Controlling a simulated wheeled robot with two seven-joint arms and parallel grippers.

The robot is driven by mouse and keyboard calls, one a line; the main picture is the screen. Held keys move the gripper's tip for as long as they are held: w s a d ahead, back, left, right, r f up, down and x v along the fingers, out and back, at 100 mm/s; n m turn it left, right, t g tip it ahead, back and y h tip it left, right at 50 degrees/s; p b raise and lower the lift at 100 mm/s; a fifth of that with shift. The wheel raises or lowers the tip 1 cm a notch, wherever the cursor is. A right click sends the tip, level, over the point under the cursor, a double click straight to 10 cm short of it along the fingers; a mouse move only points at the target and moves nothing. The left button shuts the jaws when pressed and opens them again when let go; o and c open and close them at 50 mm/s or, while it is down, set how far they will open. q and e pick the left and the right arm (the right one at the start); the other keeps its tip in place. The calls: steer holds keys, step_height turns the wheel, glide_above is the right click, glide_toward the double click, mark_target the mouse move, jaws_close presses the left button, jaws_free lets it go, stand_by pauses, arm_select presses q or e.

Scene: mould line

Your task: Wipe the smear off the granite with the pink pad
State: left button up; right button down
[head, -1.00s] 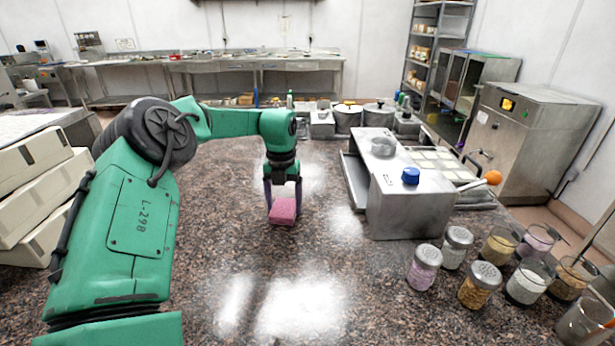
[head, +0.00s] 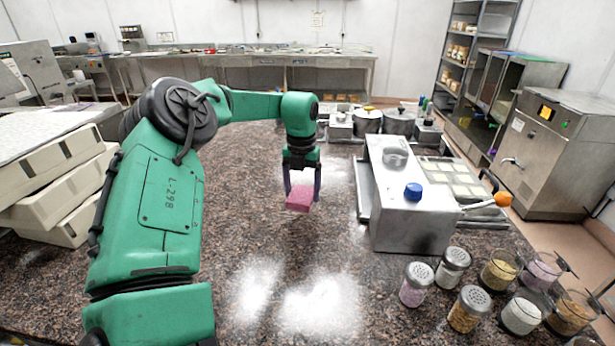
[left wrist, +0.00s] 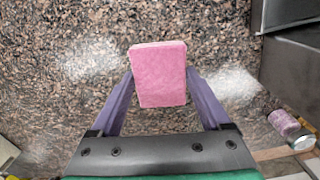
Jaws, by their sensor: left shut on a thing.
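The pink pad (head: 299,199) is a small pink block held between the two purple fingers of my left gripper (head: 303,191). The left gripper points down over the speckled brown granite (head: 240,215), left of the steel box. In the left wrist view the pad (left wrist: 160,75) sits squarely between the fingertips, with granite behind it. The pad seems a little above the granite, but the gap is hard to judge. Pale patches (left wrist: 88,60) show on the granite on both sides of the pad. I cannot tell a smear from lamp glare. My right gripper is out of view.
A steel box (head: 410,215) with a blue cap (head: 413,190) stands right of the pad. Shaker jars (head: 415,285) and glasses of coloured grains stand at front right. Pale stacked boxes (head: 55,190) are at left. The front middle granite is clear.

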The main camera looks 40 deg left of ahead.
arm_select(q)
steer(key=shift+r+p, duration=0.6)
steer(key=shift+r, duration=0.45)
